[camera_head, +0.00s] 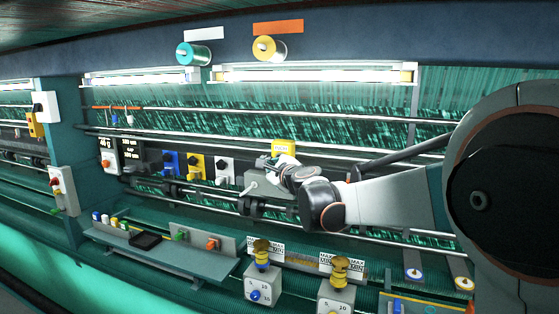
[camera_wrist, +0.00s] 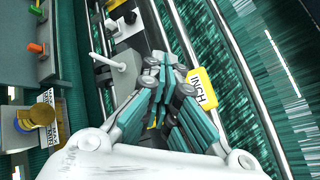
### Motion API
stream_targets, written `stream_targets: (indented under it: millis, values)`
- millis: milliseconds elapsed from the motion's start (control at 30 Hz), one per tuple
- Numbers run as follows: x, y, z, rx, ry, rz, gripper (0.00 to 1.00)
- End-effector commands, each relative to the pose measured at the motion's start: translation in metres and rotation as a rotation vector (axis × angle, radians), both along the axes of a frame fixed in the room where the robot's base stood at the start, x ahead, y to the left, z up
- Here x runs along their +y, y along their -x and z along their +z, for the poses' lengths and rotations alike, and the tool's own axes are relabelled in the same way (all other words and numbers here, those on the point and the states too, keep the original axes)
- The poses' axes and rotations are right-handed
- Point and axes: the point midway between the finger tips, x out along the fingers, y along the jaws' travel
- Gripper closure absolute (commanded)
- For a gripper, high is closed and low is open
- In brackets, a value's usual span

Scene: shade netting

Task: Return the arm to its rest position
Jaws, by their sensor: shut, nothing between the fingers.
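My gripper (camera_head: 275,166) is at the end of my outstretched arm, in front of the machine near the middle of the head view. In the wrist view my gripper (camera_wrist: 163,66) has its teal-padded fingers together at the tips, with nothing held. A yellow plate marked INCH (camera_wrist: 201,88) lies close beside the fingers in that view. The yellow piece (camera_head: 283,147) shows just above my gripper in the head view. A grey box with a lever (camera_wrist: 122,72) is on the other side of the fingers; the grey box (camera_head: 258,188) also shows in the head view. Whether the fingers touch either is unclear.
A shelf (camera_head: 190,262) with coloured switches is at the lower left. Long metal rods (camera_head: 380,152) and green netting run behind. Two thread spools (camera_head: 195,54) (camera_head: 268,48) are above.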

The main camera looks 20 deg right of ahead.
Motion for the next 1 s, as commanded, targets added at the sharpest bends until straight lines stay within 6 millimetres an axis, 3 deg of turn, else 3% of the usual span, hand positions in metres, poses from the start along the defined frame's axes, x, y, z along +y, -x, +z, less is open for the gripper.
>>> stream_targets:
  millis: [467,567,667,767,1000]
  values:
    - [0.000,0.000,0.000,0.000,0.003,0.001,1.00]
    - [0.004,0.009,-0.007,0.003,0.044,0.016,1.00]
    - [0.014,0.033,-0.026,0.009,0.163,0.060,1.00]
    - [0.028,0.070,-0.056,0.021,0.351,0.131,1.00]
    - [0.051,0.175,-0.153,0.060,0.858,0.339,1.00]
